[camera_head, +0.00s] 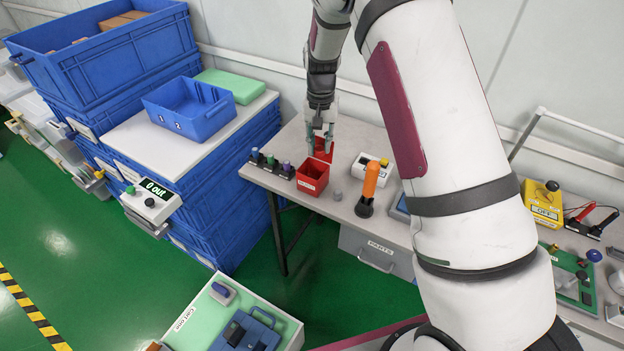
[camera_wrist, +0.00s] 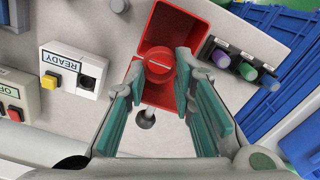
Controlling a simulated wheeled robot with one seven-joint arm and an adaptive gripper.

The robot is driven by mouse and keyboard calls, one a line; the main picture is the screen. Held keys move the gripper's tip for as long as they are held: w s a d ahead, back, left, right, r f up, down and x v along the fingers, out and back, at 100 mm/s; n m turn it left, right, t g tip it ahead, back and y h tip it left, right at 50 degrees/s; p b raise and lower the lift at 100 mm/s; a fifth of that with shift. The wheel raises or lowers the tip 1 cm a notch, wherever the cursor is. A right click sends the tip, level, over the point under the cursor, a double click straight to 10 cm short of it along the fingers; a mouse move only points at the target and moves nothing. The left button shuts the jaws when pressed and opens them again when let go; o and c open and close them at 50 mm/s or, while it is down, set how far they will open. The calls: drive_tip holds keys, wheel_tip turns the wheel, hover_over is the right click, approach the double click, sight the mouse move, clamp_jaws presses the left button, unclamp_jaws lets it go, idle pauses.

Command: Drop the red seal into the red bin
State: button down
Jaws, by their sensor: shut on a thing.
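My gripper (camera_head: 321,146) points down beside the red bin (camera_head: 313,180), its tips near the bin's back edge in the head view. In the wrist view its two teal-padded fingers stand around the round, slotted red seal (camera_wrist: 160,63), and the tips close on its sides. The red bin (camera_wrist: 172,24) lies at the top of the wrist view, partly behind the seal. A flat red piece (camera_head: 325,152) lies behind the bin. The seal cannot be picked out in the head view. I cannot tell how high it is above the bin or the red piece.
A row of knobbed units (camera_head: 270,164) stands left of the bin. A white READY box (camera_wrist: 75,70), an orange-handled tool (camera_head: 370,180) and a small grey cylinder (camera_head: 337,195) are on the other side. A dark knob on a pale base (camera_wrist: 147,118) sits close to the fingers.

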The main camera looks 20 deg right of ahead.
drive_tip(key=c, duration=1.3)
unclamp_jaws()
drive_tip(key=shift+r, duration=6)
